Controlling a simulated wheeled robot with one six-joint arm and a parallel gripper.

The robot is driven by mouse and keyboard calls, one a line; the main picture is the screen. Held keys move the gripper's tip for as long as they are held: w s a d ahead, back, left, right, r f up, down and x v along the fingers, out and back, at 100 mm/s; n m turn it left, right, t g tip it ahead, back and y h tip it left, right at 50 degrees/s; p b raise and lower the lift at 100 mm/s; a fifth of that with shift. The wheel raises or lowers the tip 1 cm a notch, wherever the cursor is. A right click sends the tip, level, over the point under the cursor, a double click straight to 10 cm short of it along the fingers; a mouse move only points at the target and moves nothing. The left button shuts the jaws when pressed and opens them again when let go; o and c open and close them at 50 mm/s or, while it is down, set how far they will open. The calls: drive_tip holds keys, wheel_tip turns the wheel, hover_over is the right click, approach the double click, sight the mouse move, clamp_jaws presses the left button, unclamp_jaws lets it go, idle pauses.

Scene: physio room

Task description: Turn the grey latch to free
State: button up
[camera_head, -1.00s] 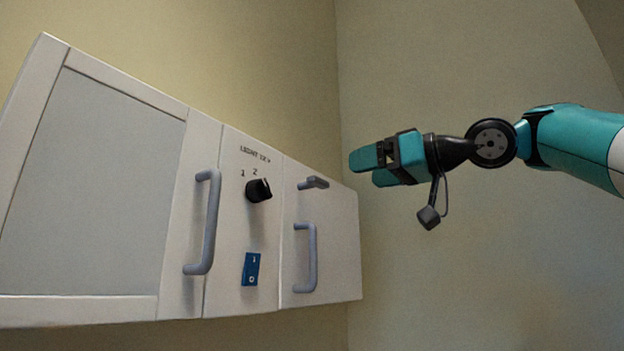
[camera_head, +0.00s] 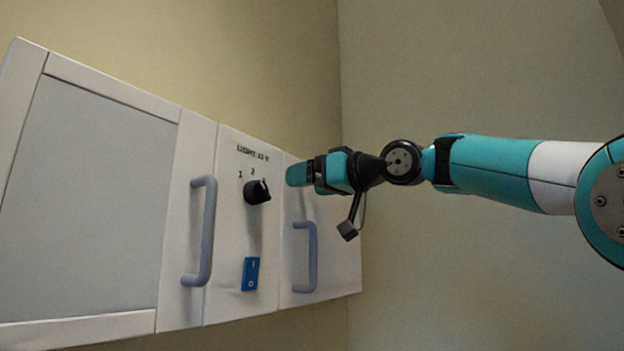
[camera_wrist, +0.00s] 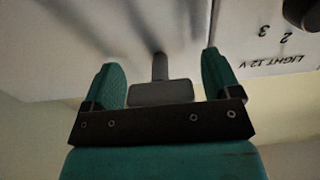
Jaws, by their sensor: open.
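The grey latch (camera_wrist: 160,92) shows in the wrist view as a short bar with a narrower stem, between my two open fingers. A gap shows on each side of it, so the fingers appear apart from it. In the head view my gripper (camera_head: 299,174) is at the upper part of the narrow right-hand door (camera_head: 328,273) and hides the latch. In the wrist view my gripper (camera_wrist: 158,59) is open with nothing clamped. I cannot tell how far the fingertips are from the door face.
Left of my gripper are a black rotary knob (camera_head: 257,191) and a blue rocker switch (camera_head: 250,274) on the panel. A grey handle (camera_head: 312,257) is just below my gripper; another handle (camera_head: 208,231) is on the large left door. Right of the cabinet is bare wall.

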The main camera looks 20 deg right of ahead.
drive_tip(key=c, duration=0.9)
drive_tip(key=shift+n+b, duration=0.3)
drive_tip(key=shift+n, duration=0.1)
drive_tip(key=n+b, duration=0.2)
drive_tip(key=n, duration=0.1)
drive_tip(key=shift+f+n, duration=0.1)
drive_tip(key=shift+n, duration=0.3)
drive_tip(key=n+b, duration=0.2)
drive_tip(key=n, duration=0.2)
drive_tip(key=shift+n, duration=0.3)
drive_tip(key=n+b, duration=0.1)
drive_tip(key=n, duration=0.3)
drive_tip(key=n+b, duration=0.1)
drive_tip(key=n, duration=0.3)
drive_tip(key=shift+n, duration=0.3)
drive_tip(key=o, duration=0.9)
